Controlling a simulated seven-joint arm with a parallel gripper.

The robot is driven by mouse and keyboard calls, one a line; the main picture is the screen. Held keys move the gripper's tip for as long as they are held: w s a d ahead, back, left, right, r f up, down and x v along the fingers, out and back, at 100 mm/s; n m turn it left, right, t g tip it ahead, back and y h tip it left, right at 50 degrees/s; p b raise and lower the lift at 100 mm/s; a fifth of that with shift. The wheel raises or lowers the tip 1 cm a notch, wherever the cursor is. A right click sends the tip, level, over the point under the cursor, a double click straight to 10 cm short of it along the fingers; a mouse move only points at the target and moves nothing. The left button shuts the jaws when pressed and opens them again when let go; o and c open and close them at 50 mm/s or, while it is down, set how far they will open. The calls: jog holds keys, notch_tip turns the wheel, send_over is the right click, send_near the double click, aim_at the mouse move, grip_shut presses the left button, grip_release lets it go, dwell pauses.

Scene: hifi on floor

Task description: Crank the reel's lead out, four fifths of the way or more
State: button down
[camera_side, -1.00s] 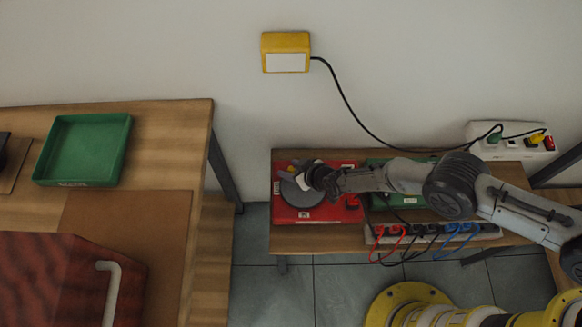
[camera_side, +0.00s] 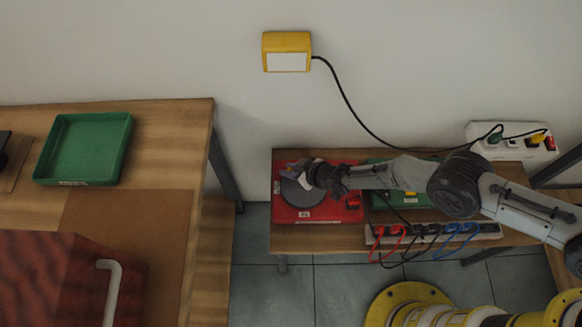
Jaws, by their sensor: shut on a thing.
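The reel is a red case (camera_side: 318,214) with a grey disc (camera_side: 298,195) on top, lying on a low wooden bench. My gripper (camera_side: 302,172) is over the upper part of the disc and shut on what appears to be the reel's crank handle. The handle itself is mostly hidden by my gripper. How much lead is out of the reel cannot be told from this view.
A green case (camera_side: 414,201) lies beside the reel, partly under my arm. A power strip (camera_side: 487,229) with red, black and blue leads lies along the bench's front edge. A yellow lamp (camera_side: 286,52) and a white socket box (camera_side: 508,146) are on the wall. A green tray (camera_side: 122,150) stands left.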

jog(key=shift+a+n, duration=0.15)
jog(key=shift+n, duration=0.15)
jog(key=shift+s+a+r+n+g+y, duration=0.1)
jog(key=shift+s+a+n+g+y, duration=0.1)
jog(key=shift+n+g+y, duration=0.25)
jog(key=shift+s+n+g, duration=0.1)
jog(key=shift+n+g, duration=0.15)
jog(key=c, duration=0.8)
grip_release()
jog(key=shift+d, duration=0.1)
jog(key=shift+o, duration=0.2)
jog(key=v, duration=1.3)
jog(key=shift+s+d+r, duration=0.2)
jog(key=shift+s, duration=0.05)
jog(key=shift+w, duration=0.1)
